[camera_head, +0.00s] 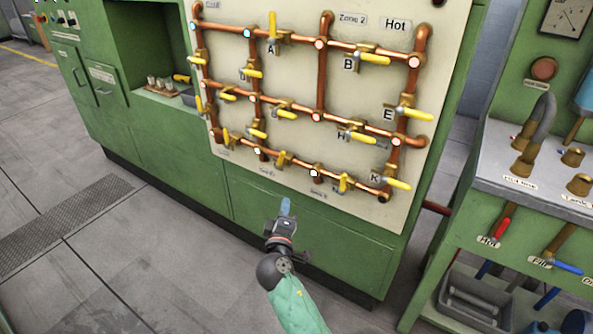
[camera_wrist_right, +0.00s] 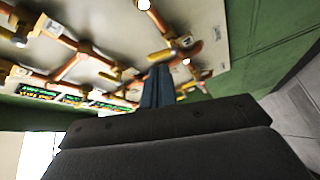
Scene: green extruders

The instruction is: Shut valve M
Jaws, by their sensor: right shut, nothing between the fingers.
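The cream valve panel (camera_head: 345,90) carries copper pipes and several yellow-handled valves. I can read the letters A, B, E, H and K, but no letter M clearly. On the bottom pipe, one yellow handle (camera_head: 284,159) stands steeply, and another (camera_head: 343,183) to its right also stands steeply across the pipe. Valve K's handle (camera_head: 397,183) points right. My right gripper (camera_head: 285,207) is shut and empty, just below the panel's lower edge, apart from the handles. In the right wrist view its blue fingers (camera_wrist_right: 157,86) are together, near a yellow handle (camera_wrist_right: 162,55). My left gripper is out of view.
The green cabinet (camera_head: 300,228) stands below the panel. A steel-topped bench (camera_head: 545,190) with a bent hose, taps and a grey bin (camera_head: 480,298) is at the right. A niche (camera_head: 150,50) with small items is at the left. Grey floor is clear at lower left.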

